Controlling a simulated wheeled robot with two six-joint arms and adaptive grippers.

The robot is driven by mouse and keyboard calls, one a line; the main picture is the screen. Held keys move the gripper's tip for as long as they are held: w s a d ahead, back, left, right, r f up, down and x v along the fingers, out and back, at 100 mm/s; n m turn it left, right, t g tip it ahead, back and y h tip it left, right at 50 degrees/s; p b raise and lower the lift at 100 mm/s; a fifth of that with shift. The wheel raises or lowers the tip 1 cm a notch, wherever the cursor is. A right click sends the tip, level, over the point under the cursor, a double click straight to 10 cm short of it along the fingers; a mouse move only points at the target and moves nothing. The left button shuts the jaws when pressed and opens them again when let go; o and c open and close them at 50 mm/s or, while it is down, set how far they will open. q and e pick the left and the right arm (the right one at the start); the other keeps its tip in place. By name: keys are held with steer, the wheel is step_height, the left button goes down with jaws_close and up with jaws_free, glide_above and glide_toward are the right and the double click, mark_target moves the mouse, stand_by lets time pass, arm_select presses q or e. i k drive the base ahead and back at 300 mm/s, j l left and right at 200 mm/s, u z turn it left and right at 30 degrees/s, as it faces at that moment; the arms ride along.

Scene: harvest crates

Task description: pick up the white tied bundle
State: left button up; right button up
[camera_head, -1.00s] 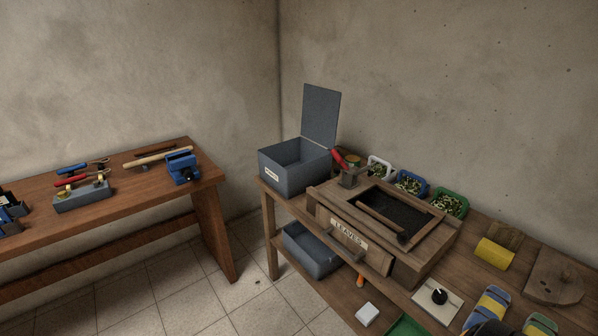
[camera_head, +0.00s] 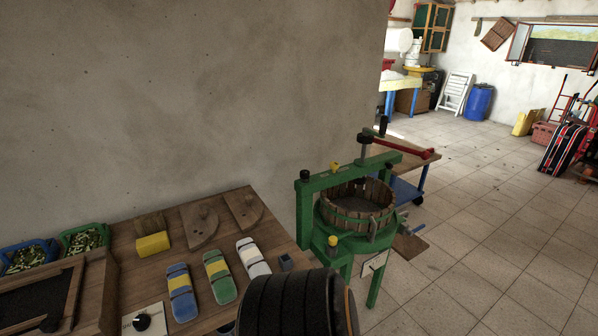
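The white tied bundle (camera_head: 253,257) lies on the wooden bench (camera_head: 128,245), at the right end of a row of three tied bundles. It is pale, elongated and has a darker band across its middle. A green bundle (camera_head: 220,277) lies just left of it, and a blue bundle with yellow bands (camera_head: 182,292) lies left of that. None of the three is covered. Neither of my grippers is in view.
A large black ribbed round thing (camera_head: 290,305) fills the bottom middle, close to the bundles. A small grey block (camera_head: 285,262) sits right of the white bundle. A yellow block (camera_head: 153,244) lies behind. A green-framed press (camera_head: 357,205) stands right; tiled floor beyond is open.

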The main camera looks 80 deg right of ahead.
mark_target(255, 264)
steer(key=z, duration=2.25)
